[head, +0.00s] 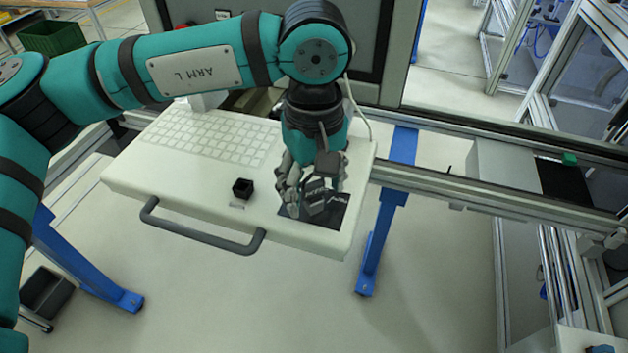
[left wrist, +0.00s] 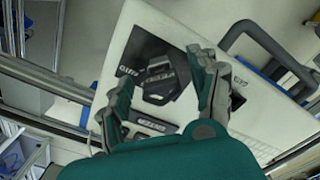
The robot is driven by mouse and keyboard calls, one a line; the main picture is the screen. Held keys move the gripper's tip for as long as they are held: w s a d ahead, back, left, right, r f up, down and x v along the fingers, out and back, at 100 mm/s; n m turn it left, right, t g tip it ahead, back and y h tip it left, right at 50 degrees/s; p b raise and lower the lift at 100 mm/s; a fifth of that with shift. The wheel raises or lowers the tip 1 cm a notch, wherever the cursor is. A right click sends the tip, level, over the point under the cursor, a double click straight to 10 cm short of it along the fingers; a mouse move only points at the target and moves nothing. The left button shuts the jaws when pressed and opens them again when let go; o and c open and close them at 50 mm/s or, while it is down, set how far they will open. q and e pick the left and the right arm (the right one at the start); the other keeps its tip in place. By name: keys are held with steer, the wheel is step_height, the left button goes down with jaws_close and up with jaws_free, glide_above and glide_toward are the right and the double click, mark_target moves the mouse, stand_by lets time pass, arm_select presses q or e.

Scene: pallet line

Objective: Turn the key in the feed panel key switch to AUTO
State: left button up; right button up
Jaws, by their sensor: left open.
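The feed panel key switch sits on a dark label plate (head: 337,214) at the right front of a pale console. In the left wrist view, a dark angular piece (left wrist: 158,84), seemingly the key or its switch, stands on the dark plate, with white lettering around it. The lettering is too small to read surely, so I cannot tell the key's position. My left gripper (head: 304,204) points down over the plate and hides much of it. In the left wrist view its open fingers (left wrist: 162,74) lie either side of the dark piece; contact is unclear. My right gripper is not in view.
A metal rail (head: 450,185) runs to the right.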

arm_select(q)
steer(key=shift+s+f, duration=0.1)
steer(key=shift+f, duration=0.3)
steer(key=shift+c, duration=0.2)
steer(key=c, duration=1.2)
steer(key=shift+f+m+b, duration=0.15)
steer(key=shift+m+b, duration=0.65)
steer(key=shift+m, duration=0.3)
steer(key=m+b, duration=0.3)
steer(key=m, duration=0.2)
steer(key=shift+a, duration=0.1)
steer(key=shift+m, duration=1.1)
steer(key=shift+m+b, duration=0.3)
